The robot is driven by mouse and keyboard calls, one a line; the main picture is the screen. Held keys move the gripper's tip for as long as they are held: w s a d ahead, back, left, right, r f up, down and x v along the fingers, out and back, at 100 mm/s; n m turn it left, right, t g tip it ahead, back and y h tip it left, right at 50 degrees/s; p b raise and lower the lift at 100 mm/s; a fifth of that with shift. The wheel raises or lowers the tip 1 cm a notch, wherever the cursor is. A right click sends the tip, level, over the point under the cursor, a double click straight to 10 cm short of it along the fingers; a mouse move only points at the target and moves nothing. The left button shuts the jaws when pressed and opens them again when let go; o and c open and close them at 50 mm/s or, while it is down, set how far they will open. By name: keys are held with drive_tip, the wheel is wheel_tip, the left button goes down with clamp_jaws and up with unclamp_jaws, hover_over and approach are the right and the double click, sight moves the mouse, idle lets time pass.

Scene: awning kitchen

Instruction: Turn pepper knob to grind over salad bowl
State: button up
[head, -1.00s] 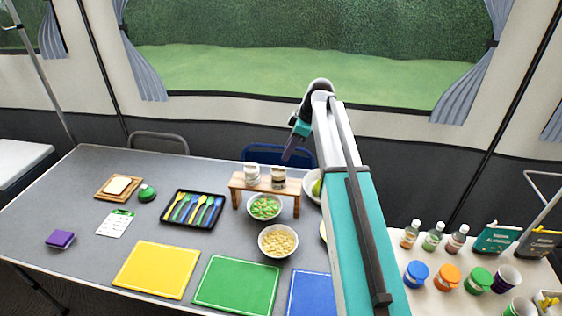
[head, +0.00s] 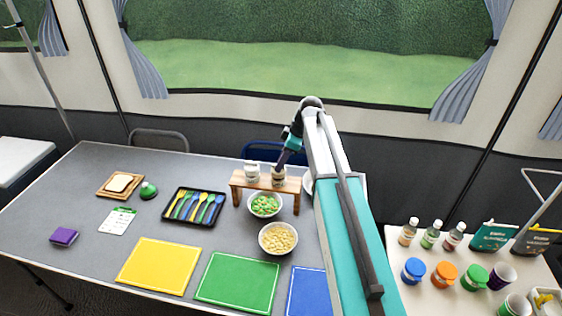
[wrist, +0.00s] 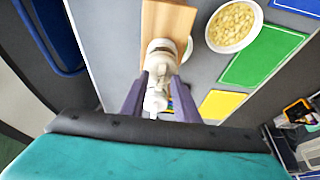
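Two small grinders with whitish tops stand upright on a wooden stand, the left one (head: 251,171) and the right one (head: 279,177); I cannot tell which holds pepper. The stand (head: 237,184) straddles the back of the salad bowl (head: 264,205), which holds green pieces. My gripper (head: 282,163) is just above the right grinder, tilted down. In the wrist view its purple fingers (wrist: 161,76) are apart, one on each side of a white grinder (wrist: 161,50); contact is unclear. Another white piece (wrist: 155,100) shows between the fingers. The salad bowl is mostly hidden there.
A bowl of pale chunks (head: 278,239) stands in front of the salad bowl. A cutlery tray (head: 166,211) lies to the left, with yellow (head: 158,266) and green (head: 236,283) mats in front. A blue chair (head: 262,146) is behind the table. My arm covers the table's right part.

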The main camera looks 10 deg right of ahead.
clamp_jaws()
drive_tip(key=shift+s+m+b, duration=0.1)
drive_tip(key=shift+m+b, duration=0.25)
drive_tip(key=shift+m, duration=0.05)
drive_tip(key=shift+s+f+m+t+b, duration=0.1)
drive_tip(key=shift+m+t+b, duration=0.4)
drive_tip(key=shift+m, duration=0.3)
drive_tip(key=m, duration=0.2)
drive_tip(key=m+t+h+b, duration=0.1)
drive_tip(key=m, duration=0.1)
drive_tip(key=shift+s+a+b, duration=0.1)
drive_tip(key=shift+a+b, duration=0.1)
drive_tip(key=shift+b, duration=0.1)
drive_tip(key=m, duration=0.1)
drive_tip(key=m+h, duration=0.1)
drive_tip(key=m, duration=0.1)
drive_tip(key=m+h, duration=0.1)
drive_tip(key=shift+a+t+b, duration=0.25)
drive_tip(key=shift+t+b, duration=0.1)
drive_tip(key=shift+t, duration=0.05)
drive_tip(key=shift+a+m+h, duration=0.15)
drive_tip(key=shift+m+h, duration=0.55)
drive_tip(key=shift+m, duration=1.5)
